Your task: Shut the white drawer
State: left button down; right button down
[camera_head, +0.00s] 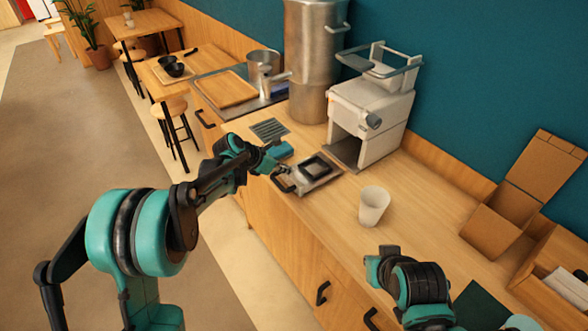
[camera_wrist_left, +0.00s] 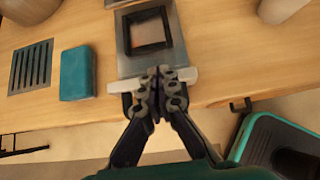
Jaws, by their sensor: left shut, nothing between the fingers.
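A flat metal tray with a dark square frame (camera_head: 315,166) extends from the white machine (camera_head: 375,105) toward the counter's front edge. In the left wrist view, a white bar (camera_wrist_left: 112,87) runs along the tray's near edge; I take this as the front of the white drawer. My left gripper (camera_head: 279,172) is at that front. In the left wrist view its fingers (camera_wrist_left: 160,72) are together, empty, and overlap the middle of the white bar. They look in contact, but a small gap cannot be ruled out. My right gripper (camera_head: 388,252) is low over the counter, its fingers unclear.
A teal block (camera_head: 281,150) and a dark slotted grate (camera_head: 269,129) lie left of the tray. A white cup (camera_head: 373,206) stands to its right. A tall steel container (camera_head: 312,60) stands behind. Cardboard boxes (camera_head: 525,190) are at the far right.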

aim_at(308, 177)
pick_arm(q)
jog(key=b+x, duration=0.3)
jog(key=x, duration=0.6)
jog(key=w+d+p, duration=0.1)
jog(key=w+d, duration=0.2)
jog(key=d, duration=0.2)
jog(key=w+d+p, duration=0.1)
jog(key=w+d, duration=0.3)
jog(key=d, duration=0.1)
jog(key=w+d+p, duration=0.1)
jog(key=w+d, duration=0.3)
jog(key=d, duration=0.1)
jog(key=shift+d, duration=0.25)
jog(key=shift+r+p, duration=0.1)
jog(key=shift+p, duration=0.2)
